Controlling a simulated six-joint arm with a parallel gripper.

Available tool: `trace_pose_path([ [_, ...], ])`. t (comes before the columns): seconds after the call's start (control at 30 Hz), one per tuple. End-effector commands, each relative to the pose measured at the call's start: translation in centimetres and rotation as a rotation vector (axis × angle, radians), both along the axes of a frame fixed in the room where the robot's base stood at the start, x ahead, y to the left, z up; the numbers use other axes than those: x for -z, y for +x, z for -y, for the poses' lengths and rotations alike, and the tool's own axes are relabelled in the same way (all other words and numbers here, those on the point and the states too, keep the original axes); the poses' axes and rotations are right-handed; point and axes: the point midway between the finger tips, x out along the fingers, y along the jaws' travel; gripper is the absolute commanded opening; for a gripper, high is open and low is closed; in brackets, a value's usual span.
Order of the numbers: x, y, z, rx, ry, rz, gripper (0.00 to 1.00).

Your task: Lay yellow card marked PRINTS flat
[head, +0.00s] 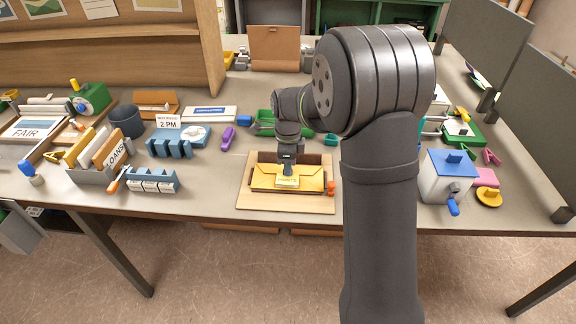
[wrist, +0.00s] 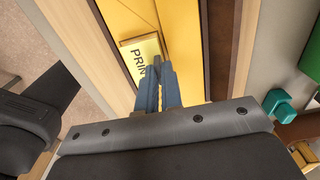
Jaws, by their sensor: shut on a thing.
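The pale yellow card marked PRINTS (head: 287,183) is at the front middle of the table, over a larger yellow folder-like piece (head: 262,182). In the wrist view the card (wrist: 138,49) shows the letters PRIN; the fingers hide the rest. My gripper (head: 287,172) points down at the card. In the wrist view its blue-grey fingertips (wrist: 160,66) are close together and shut at the card's edge. The card looks nearly level with the yellow surface; I cannot tell whether it touches it.
The yellow piece lies in a dark brown frame on a light wooden board (head: 287,204). An orange object (head: 331,188) is at its right edge. A green tray (head: 265,119) is behind. A grey box with LOANS cards (head: 92,178) stands left, a white-and-blue box (head: 447,180) right.

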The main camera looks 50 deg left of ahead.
Motion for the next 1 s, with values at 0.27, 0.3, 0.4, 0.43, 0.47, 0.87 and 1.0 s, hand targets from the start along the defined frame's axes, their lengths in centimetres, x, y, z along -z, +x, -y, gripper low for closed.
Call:
trace_pose_path([
  [0.27, 0.66, -0.01, 0.01, 0.0, -0.001, -0.001, 0.0],
  [0.3, 0.79, -0.01, 0.01, 0.0, -0.001, -0.001, 0.0],
  [0.4, 0.96, -0.01, 0.01, 0.0, -0.001, -0.001, 0.1],
  [0.43, 0.94, -0.01, 0.01, 0.0, 0.0, 0.0, 0.15],
  [0.47, 0.93, -0.01, 0.01, 0.0, 0.0, 0.0, 0.21],
  [0.87, 0.9, 0.0, 0.0, 0.0, 0.0, 0.0, 0.28],
  [1.0, 0.89, 0.0, 0.0, 0.0, 0.0, 0.0, 0.28],
])
